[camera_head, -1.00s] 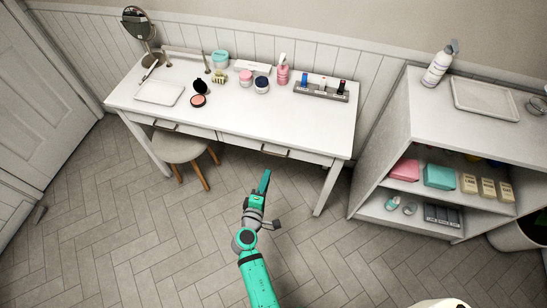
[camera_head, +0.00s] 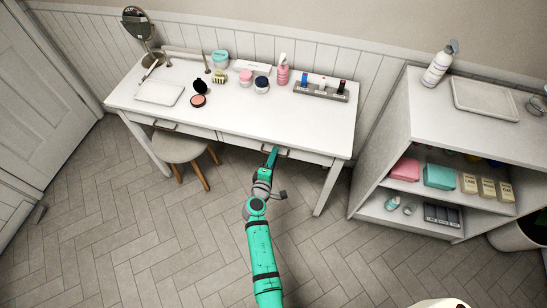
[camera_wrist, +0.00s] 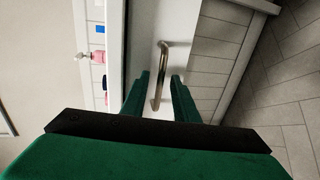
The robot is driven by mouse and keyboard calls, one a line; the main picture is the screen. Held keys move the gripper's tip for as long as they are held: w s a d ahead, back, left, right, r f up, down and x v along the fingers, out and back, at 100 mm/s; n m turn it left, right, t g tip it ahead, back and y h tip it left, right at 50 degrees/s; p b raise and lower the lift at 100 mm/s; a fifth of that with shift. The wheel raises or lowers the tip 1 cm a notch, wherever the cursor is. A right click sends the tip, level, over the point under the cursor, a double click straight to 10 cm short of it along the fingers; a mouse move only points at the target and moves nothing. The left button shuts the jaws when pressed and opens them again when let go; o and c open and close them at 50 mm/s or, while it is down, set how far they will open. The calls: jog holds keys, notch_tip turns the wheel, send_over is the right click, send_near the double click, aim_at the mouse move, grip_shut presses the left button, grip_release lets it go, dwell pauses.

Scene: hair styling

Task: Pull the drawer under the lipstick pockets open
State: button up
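My gripper (camera_head: 271,157) is at the left part of this handle in the head view. In the wrist view my gripper (camera_wrist: 160,80) is open, its green fingers on either side of the handle's near end. Contact with the handle cannot be told.
A stool (camera_head: 180,150) stands under the desk's left drawer. A white shelf unit (camera_head: 380,150) stands to the right, past the desk leg (camera_head: 326,190). The tiled floor (camera_head: 130,230) in front of the desk is clear.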

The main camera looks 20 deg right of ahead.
jog(key=shift+c, duration=0.3)
grip_shut()
dwell(1.2)
